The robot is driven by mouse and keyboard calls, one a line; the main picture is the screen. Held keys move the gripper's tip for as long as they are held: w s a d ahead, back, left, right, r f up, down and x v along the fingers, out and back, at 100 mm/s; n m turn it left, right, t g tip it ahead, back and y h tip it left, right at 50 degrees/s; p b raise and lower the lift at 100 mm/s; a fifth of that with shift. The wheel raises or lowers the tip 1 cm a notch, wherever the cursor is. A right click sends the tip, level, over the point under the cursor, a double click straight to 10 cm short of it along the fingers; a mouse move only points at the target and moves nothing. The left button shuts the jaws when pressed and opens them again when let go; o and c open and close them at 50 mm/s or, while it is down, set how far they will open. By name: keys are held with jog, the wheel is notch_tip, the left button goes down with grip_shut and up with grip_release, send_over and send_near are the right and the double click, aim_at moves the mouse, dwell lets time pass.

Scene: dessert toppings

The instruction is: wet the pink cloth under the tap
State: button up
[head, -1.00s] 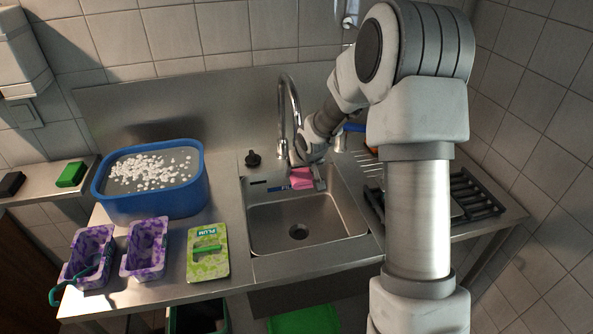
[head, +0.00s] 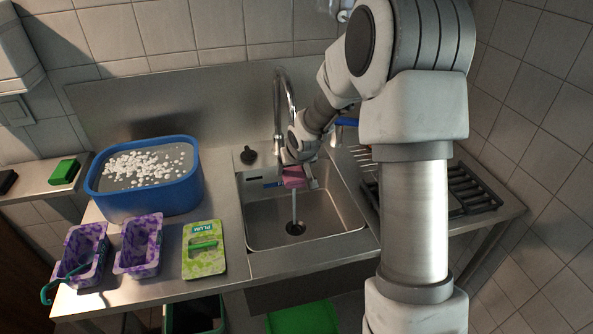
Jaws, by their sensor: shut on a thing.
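The pink cloth (head: 293,178) is held in my gripper (head: 301,180) over the back part of the sink basin (head: 330,212). My gripper is shut on the cloth, and my wrist hides part of it. The curved metal tap (head: 277,105) rises behind the sink, with its spout end hidden near my wrist. A thin stream of water (head: 294,208) shows below the cloth and falls toward the drain (head: 295,228). I cannot tell how much of the cloth the water touches.
Left of the sink stand a blue tub (head: 135,202) with white bits floating in it, two purple-patterned containers (head: 138,262) and a green packet (head: 204,262). A dark rack (head: 470,198) lies on the right. A black knob (head: 248,155) sits behind the sink's left corner.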

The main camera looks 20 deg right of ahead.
jog(key=s+a+b, duration=0.3)
jog(key=s+a, duration=0.1)
jog(key=shift+b, duration=0.4)
dwell(1.2)
jog(key=s+a+r+b, duration=0.1)
jog(key=s+a+r, duration=0.2)
jog(key=r, duration=0.1)
jog(key=shift+s+a, duration=0.2)
jog(key=shift+s, duration=0.15)
dwell(0.5)
